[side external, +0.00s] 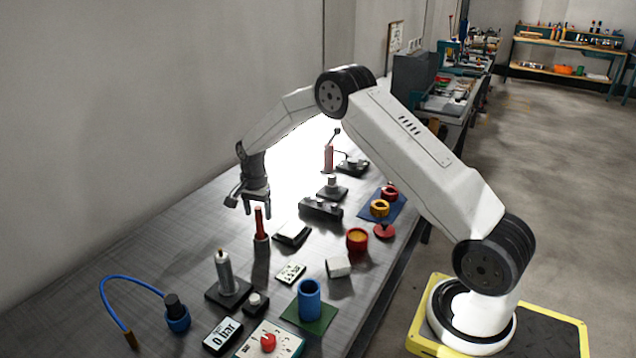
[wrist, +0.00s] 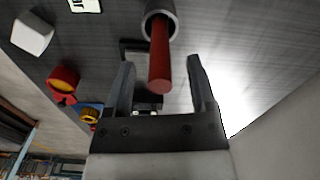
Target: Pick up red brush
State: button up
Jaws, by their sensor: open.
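The red brush (side external: 259,222) stands upright in a small dark grey holder (side external: 261,243) on the metal table in the side view. In the wrist view the red brush (wrist: 160,62) shows as a red rod rising from a round grey holder (wrist: 160,12). My gripper (side external: 257,206) is open and points down just above the top of the brush. In the wrist view my gripper (wrist: 160,72) has one finger on each side of the rod, with gaps visible. Whether the rod's tip is between the fingers in depth, I cannot tell.
A black-and-white block (side external: 291,233) is close right of the holder. A grey cylinder on a dark base (side external: 226,278) stands in front. A red cup (side external: 357,240), a white cube (side external: 338,267) and a blue cup (side external: 309,300) stand further right. The wall runs behind the table.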

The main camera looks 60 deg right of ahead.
jog(key=shift+f, duration=0.85)
grip_shut()
